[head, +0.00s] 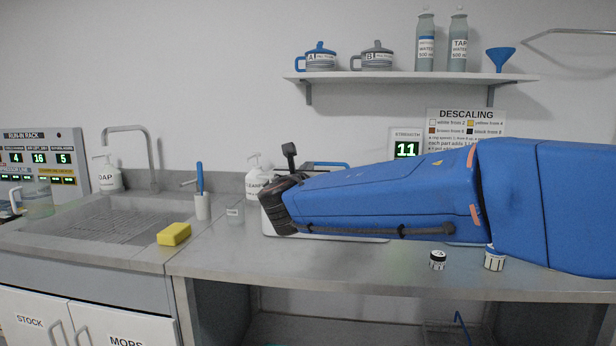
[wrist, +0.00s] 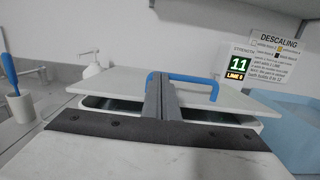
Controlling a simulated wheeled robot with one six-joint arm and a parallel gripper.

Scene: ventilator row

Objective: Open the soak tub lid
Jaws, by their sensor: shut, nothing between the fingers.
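The soak tub (wrist: 256,126) is white and stands on the counter behind my gripper. Its white lid (wrist: 110,78) has a blue bar handle (wrist: 205,82). In the wrist view a dark greenish gap shows between the lid's near edge and the tub's rim. My gripper (wrist: 160,78) is shut and empty. Its fingers stand in front of the handle and cover part of it; whether they touch the lid or handle I cannot tell. In the head view my arm hides most of the tub (head: 268,222), and part of the blue handle (head: 328,164) shows above it.
A yellow sponge (head: 174,234) lies by the sink (head: 110,222). A white cup (head: 203,206) with a blue-handled tool and a pump bottle (head: 252,182) stand left of the tub. Small jars (head: 438,260) stand at right. A pale blue container (wrist: 285,135) is right of the tub.

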